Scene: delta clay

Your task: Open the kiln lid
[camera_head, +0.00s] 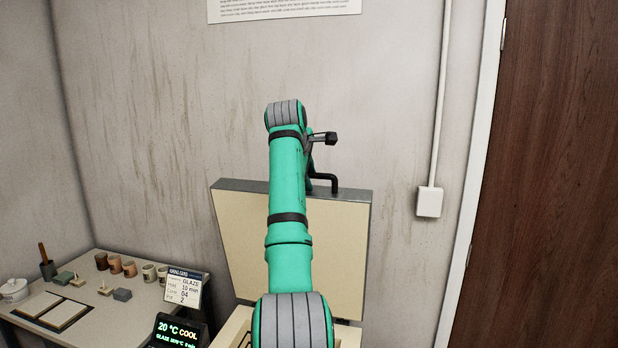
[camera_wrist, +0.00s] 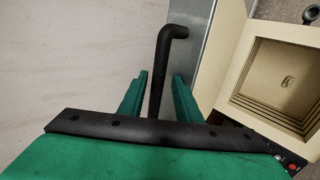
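The kiln lid (camera_head: 345,235) stands raised, nearly upright, in the head view, its cream inner face toward the camera and its grey edge on top. Its black handle (camera_head: 333,182) shows at the top edge. In the wrist view the handle (camera_wrist: 163,60) runs between the two green fingers of my gripper (camera_wrist: 160,78). The fingers are apart, with gaps visible on both sides of the handle. The lid's grey edge (camera_wrist: 205,55) lies just right of the fingers. The kiln's open chamber (camera_wrist: 280,75) shows at the right. My arm hides the fingers in the head view.
A bench (camera_head: 95,308) at left holds several cups, a lidded jar (camera_head: 14,290) and a glaze card (camera_head: 184,285). A lit display (camera_head: 178,333) reads 20 °C COOL. The wall is close behind the lid. A brown door (camera_head: 550,170) is at right.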

